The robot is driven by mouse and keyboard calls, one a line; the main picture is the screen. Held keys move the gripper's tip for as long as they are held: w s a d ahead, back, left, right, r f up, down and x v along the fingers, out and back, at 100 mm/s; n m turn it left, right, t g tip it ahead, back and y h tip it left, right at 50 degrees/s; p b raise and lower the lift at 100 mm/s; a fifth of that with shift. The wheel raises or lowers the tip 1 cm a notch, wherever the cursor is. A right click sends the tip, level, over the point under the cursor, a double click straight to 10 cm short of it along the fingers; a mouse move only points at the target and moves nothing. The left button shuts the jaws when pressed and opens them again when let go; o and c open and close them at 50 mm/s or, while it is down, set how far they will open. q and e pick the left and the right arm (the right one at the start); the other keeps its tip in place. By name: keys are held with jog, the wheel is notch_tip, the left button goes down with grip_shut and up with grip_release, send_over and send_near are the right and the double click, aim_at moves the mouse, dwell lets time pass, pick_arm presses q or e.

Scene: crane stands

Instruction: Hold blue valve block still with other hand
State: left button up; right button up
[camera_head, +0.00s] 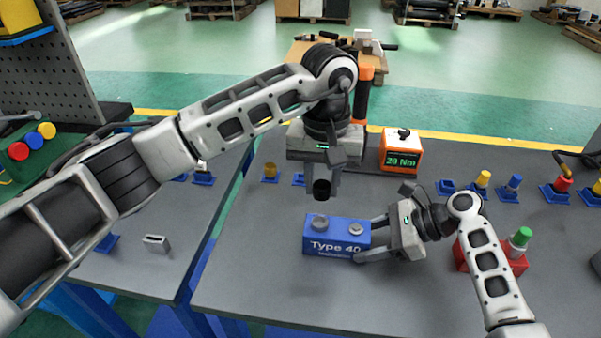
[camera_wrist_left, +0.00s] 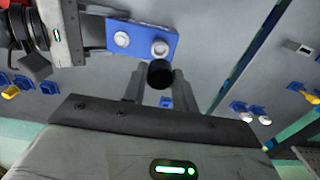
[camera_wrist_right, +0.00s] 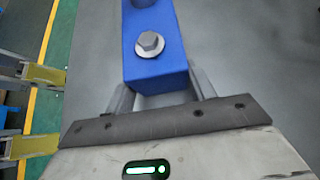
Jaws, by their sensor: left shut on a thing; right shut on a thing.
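The blue valve block (camera_head: 325,242), marked "Type 40", lies flat on the grey table with two round fittings on top. My right gripper (camera_head: 366,240) is shut on its right end, one finger on each side; the right wrist view shows the block (camera_wrist_right: 158,70) between the fingers, with a hex bolt on top. My left gripper (camera_head: 322,185) points down above the block's left fitting. It is shut on a black cylindrical tool (camera_head: 321,190), whose dark round end also shows in the left wrist view (camera_wrist_left: 160,74), apart from the block.
An orange "20 Nm" unit (camera_head: 401,152) stands behind. Several blue holders with coloured pieces line the table's back right. A small grey block (camera_head: 156,243) lies on the left table. The front centre is clear.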

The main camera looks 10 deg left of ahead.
pick_arm(q)
jog(key=shift+f, duration=0.15)
jog(key=shift+f, duration=2.25)
jog(key=shift+f, duration=0.9)
jog(key=m, duration=0.4)
jog(key=shift+m, duration=0.4)
jog(key=m, duration=0.5)
jog(key=shift+a+m, duration=0.1)
jog(key=shift+m, duration=0.2)
